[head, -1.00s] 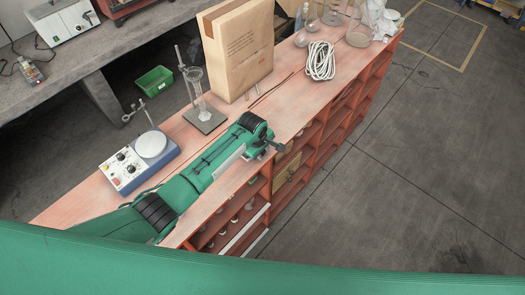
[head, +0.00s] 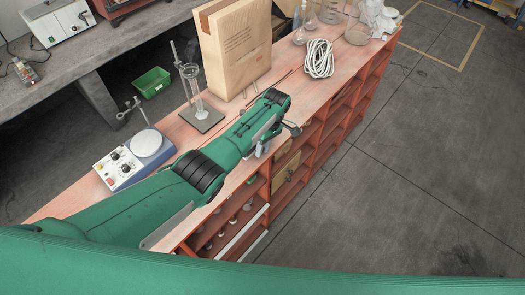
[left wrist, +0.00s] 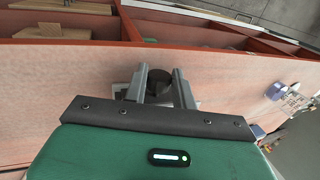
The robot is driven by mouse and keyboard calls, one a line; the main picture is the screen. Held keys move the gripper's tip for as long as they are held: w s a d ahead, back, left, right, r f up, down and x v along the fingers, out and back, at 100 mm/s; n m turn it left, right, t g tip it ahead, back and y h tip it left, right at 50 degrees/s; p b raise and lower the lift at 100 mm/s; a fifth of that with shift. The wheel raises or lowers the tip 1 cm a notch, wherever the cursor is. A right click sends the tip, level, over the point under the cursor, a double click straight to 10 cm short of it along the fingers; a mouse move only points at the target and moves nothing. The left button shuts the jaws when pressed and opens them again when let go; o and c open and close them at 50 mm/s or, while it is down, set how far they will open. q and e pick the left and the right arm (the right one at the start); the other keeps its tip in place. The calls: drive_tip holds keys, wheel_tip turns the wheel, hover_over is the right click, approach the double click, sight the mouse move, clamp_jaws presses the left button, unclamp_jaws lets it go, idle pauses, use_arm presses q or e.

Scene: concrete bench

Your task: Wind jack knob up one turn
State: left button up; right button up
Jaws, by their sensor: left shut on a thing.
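In the left wrist view a dark round knob (left wrist: 158,84) sits between the two grey fingers of my left gripper (left wrist: 160,72), which are shut on it. Pale grey parts beside the fingers look like the jack (left wrist: 121,92), but the gripper hides most of it. In the head view my left gripper (head: 263,148) is at the front edge of the bench, and my green arm covers the knob and jack. My right gripper is in neither view.
The pink bench top (head: 240,181) carries a hotplate stirrer (head: 133,158), a stand with glassware (head: 203,115), a paper bag (head: 235,50) and coiled white rope (head: 319,59). Red shelving (head: 310,150) lies below the front edge. A grey bench (head: 90,55) stands behind.

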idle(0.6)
use_arm(q)
drive_tip(key=o, duration=1)
drive_tip(key=b+v, duration=0.3)
drive_tip(key=v, duration=1.1)
drive_tip(key=shift+w+d, duration=0.2)
drive_tip(key=shift+f, duration=0.2)
